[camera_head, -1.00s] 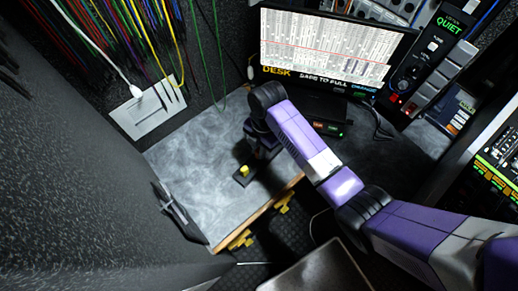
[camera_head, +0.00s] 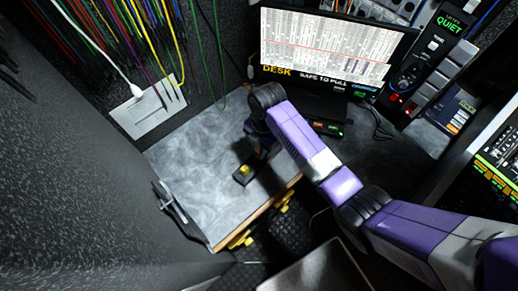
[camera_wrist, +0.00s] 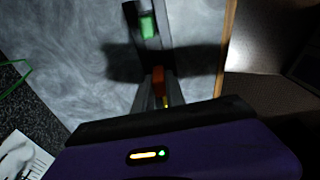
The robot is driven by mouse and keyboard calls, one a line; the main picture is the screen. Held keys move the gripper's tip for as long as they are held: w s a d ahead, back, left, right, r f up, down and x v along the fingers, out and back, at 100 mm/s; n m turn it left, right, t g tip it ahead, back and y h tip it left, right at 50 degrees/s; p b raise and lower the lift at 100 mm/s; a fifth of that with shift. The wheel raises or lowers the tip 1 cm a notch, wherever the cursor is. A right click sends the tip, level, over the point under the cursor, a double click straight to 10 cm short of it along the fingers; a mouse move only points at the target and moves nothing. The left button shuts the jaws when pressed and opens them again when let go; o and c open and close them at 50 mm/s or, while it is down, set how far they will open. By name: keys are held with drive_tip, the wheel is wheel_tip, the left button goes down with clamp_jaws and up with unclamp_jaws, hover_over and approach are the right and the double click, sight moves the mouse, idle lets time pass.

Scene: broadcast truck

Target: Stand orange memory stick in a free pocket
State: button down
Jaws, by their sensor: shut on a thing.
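The orange memory stick (camera_wrist: 158,79) is between the fingertips of my gripper (camera_wrist: 158,92), which is shut on it, in the wrist view. A dark pocketed block (camera_wrist: 135,17) lies just beyond the stick, with a green piece (camera_wrist: 147,26) in it. In the head view the dark block (camera_head: 239,179) sits on the grey desk, and a yellow-looking piece (camera_head: 244,169) stands in it. My gripper is beside the block there, mostly hidden by my arm. The stick's lower end and the pocket openings are not clear, and I cannot tell whether they touch.
The grey desk top (camera_head: 195,160) is clear to the left of the block. Its wooden front edge (camera_head: 262,209) is close by. A monitor (camera_head: 325,45) stands at the back, and cables (camera_head: 150,45) hang at the back left.

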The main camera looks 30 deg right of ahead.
drive_tip(key=shift+f+b, duration=0.75)
drive_tip(key=shift+f, duration=0.6)
drive_tip(key=c, duration=1.3)
unclamp_jaws()
drive_tip(key=shift+w+d+r+b, duration=0.15)
drive_tip(key=shift+d+r, duration=0.1)
drive_tip(key=shift+r, duration=1.7)
drive_tip(key=shift+s+d+r+b, duration=0.1)
drive_tip(key=shift+d+r+b, duration=0.1)
drive_tip(key=shift+r, duration=1.7)
